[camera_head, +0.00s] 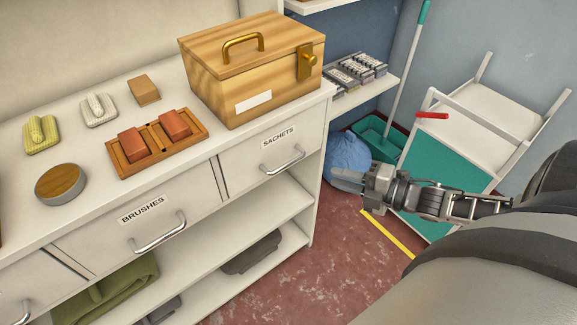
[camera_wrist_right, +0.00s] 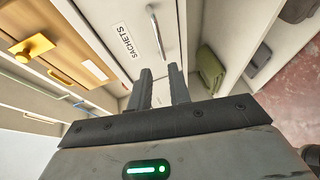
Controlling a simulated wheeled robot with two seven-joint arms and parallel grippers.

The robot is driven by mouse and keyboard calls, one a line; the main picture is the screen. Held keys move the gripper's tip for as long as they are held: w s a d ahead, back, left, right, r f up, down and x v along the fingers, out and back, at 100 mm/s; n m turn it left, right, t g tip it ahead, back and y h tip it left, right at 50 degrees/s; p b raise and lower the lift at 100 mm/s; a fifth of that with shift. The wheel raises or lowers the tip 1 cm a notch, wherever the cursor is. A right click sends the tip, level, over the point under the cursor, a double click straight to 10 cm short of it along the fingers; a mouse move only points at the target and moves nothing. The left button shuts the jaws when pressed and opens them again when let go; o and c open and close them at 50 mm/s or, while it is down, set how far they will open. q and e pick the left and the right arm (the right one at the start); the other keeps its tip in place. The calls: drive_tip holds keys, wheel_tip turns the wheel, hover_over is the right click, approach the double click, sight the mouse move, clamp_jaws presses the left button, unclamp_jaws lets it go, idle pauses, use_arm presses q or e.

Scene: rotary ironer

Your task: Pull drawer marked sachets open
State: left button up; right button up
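The drawer marked SACHETS (camera_head: 240,165) is a white front at the right end of the cabinet, and it looks shut, flush with its frame. Its metal bar handle (camera_head: 283,162) runs across below the label. The right wrist view shows the same handle (camera_wrist_right: 155,30) and the SACHETS label (camera_wrist_right: 125,40) beyond the fingertips. My right gripper (camera_head: 335,180) is to the right of the drawer, apart from the handle. In the wrist view its two fingers (camera_wrist_right: 160,72) stand apart with nothing between them. My left gripper is in neither view.
The BRUSHES drawer (camera_head: 105,235) is to the left. A wooden box (camera_head: 225,85) stands on the cabinet top above the SACHETS drawer. A blue bag (camera_head: 347,153), a green dustpan (camera_head: 375,140) and a white-and-green cart (camera_head: 440,185) are by my right gripper. Red floor lies in front.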

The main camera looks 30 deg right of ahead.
sight(289, 163)
drive_tip(key=b+x, duration=0.1)
drive_tip(key=x, duration=1.3)
drive_tip(key=shift+a+b, duration=0.15)
drive_tip(key=shift+b, duration=0.25)
drive_tip(key=shift+c, duration=0.2)
clamp_jaws()
